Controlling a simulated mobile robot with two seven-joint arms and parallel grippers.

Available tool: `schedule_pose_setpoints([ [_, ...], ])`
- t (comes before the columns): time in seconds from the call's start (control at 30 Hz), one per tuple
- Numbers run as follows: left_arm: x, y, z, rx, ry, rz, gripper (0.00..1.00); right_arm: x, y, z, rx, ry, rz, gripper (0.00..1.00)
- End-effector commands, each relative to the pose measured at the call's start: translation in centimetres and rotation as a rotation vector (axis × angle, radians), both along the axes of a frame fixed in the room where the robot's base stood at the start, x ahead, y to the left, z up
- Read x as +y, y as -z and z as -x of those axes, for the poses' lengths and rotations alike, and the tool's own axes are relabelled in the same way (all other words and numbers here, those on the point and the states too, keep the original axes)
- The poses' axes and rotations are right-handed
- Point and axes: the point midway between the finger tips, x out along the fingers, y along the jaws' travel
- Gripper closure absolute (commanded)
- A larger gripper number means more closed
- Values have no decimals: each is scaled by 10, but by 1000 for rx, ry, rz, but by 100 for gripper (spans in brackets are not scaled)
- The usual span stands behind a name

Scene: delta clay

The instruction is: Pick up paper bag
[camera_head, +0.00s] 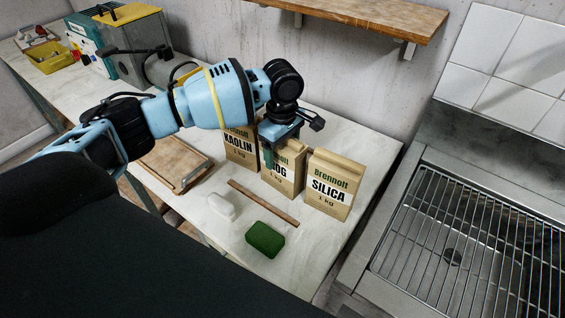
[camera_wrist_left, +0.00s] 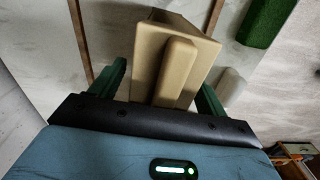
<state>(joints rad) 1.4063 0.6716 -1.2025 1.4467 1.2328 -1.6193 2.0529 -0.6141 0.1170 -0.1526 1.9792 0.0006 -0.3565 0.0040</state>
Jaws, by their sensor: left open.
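Three tan paper bags stand upright in a row on the worktop: a KAOLIN bag (camera_head: 241,154), a middle bag (camera_head: 283,185) whose label is partly covered and ends in "OG", and a SILICA bag (camera_head: 332,187). My left gripper (camera_head: 281,150) points down over the middle bag, hiding part of its top and front. In the left wrist view one bag (camera_wrist_left: 173,65) stands between the two green fingers of this gripper (camera_wrist_left: 162,82). The jaws are open, with a finger on each side of the folded top; contact cannot be told. My right gripper is not in view.
In front of the bags lie a wooden strip (camera_head: 263,203), a white block (camera_head: 222,206) and a green sponge-like block (camera_head: 265,239). A wooden board (camera_head: 172,166) lies to the left. A wall shelf (camera_head: 365,14) hangs above; a sink with a grate (camera_head: 460,250) is at right.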

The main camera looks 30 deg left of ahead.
Motion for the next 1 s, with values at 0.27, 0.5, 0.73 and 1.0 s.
schedule_pose_setpoints([
  [0.27,0,0,0,0,0,0,59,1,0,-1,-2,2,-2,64],
  [0.5,0,0,0,0,0,0,90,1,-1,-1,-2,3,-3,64],
  [0.73,0,0,0,0,0,0,100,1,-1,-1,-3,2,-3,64],
  [1.0,0,-5,-1,-5,0,2,100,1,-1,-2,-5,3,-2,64],
])
